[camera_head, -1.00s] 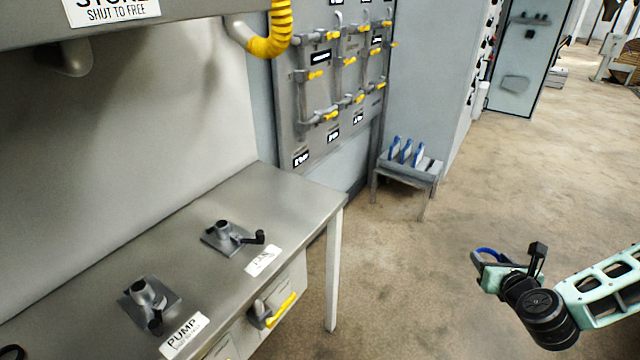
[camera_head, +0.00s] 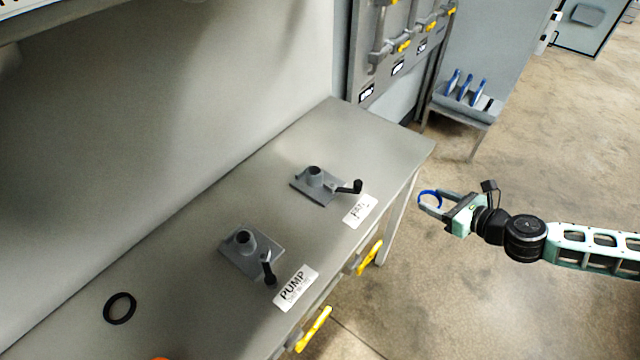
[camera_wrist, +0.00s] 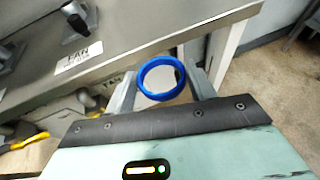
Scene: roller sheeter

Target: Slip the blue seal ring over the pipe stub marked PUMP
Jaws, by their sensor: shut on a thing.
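The blue seal ring (camera_head: 430,199) is held between the fingertips of my gripper (camera_head: 432,204), off the right end of the bench. In the wrist view the ring (camera_wrist: 161,77) sits between both fingers of my gripper (camera_wrist: 162,82), its opening facing the camera. The PUMP pipe stub (camera_head: 245,240) stands upright on a grey plate on the bench, with a black-tipped lever beside it. The PUMP label (camera_head: 296,287) is at the bench's front edge. My gripper is to the right of that stub and apart from it.
A black ring (camera_head: 120,308) lies on the steel bench (camera_head: 185,265). Yellow handles (camera_head: 314,329) stick out below the bench front. A rack (camera_head: 468,100) stands behind.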

